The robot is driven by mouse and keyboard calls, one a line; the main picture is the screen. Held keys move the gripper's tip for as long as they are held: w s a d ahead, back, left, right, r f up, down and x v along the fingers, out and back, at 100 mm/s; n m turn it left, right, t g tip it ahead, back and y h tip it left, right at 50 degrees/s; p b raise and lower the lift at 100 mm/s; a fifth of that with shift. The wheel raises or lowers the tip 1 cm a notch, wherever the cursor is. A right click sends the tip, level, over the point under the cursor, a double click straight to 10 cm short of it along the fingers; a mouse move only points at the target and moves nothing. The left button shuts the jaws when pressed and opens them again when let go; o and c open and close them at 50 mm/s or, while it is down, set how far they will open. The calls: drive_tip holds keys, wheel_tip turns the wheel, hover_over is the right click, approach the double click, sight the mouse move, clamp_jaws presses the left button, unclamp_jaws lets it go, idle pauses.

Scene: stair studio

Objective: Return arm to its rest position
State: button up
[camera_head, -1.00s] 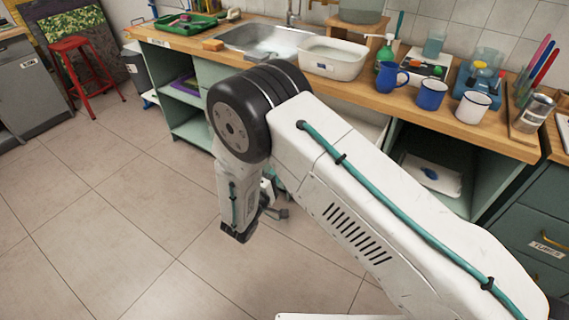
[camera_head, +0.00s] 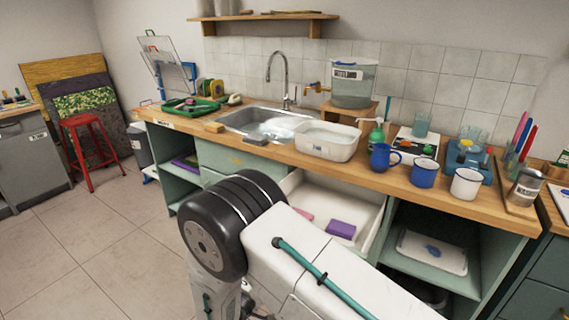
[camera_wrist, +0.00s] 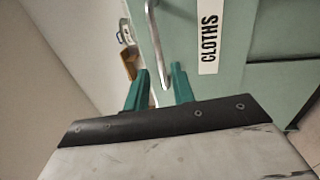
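My arm stretches across the lower middle of the head view, and its far end runs out of the bottom edge. In the wrist view my gripper (camera_wrist: 161,80) shows two green fingers apart with nothing held between them. A metal bar handle (camera_wrist: 154,42) on a green front (camera_wrist: 262,32) lies ahead, its lower end seen between the fingers. I cannot tell how far it is from them. A white label (camera_wrist: 209,38) reading CLOTHS is on that front.
An open white drawer (camera_head: 372,212) holding a purple sponge (camera_head: 341,229) lies just beyond my arm. The wooden counter (camera_head: 285,153) carries a sink (camera_head: 250,120), a white basin (camera_head: 327,142) and several mugs. A red stool (camera_head: 88,150) stands left; the floor (camera_head: 95,240) there is clear.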

drive_tip(key=s+d+f+n+g+h, duration=0.2)
drive_tip(key=s+d+g, duration=0.1)
drive_tip(key=d, duration=0.2)
drive_tip(key=s+d+r+m+g+h, duration=0.1)
drive_tip(key=s+d+r+m+g, duration=0.1)
drive_tip(key=s+d+r+g, duration=0.35)
drive_tip(key=s+d+r+m+g, duration=0.2)
drive_tip(key=d+r+m+g, duration=0.1)
drive_tip(key=d+r+g, duration=0.55)
drive_tip(key=s+d+r+m+y, duration=0.4)
drive_tip(key=s+d+r+y, duration=0.2)
drive_tip(key=s+r, duration=0.3)
drive_tip(key=s+d+r+m+t+y, duration=0.1)
drive_tip(key=s+d+r+m+y, duration=0.4)
drive_tip(key=r, duration=0.6)
drive_tip(key=s+d+y, duration=0.2)
drive_tip(key=s+d, duration=0.1)
drive_tip(key=s, duration=0.1)
drive_tip(key=shift+s+r, duration=0.15)
drive_tip(key=shift+r, duration=0.05)
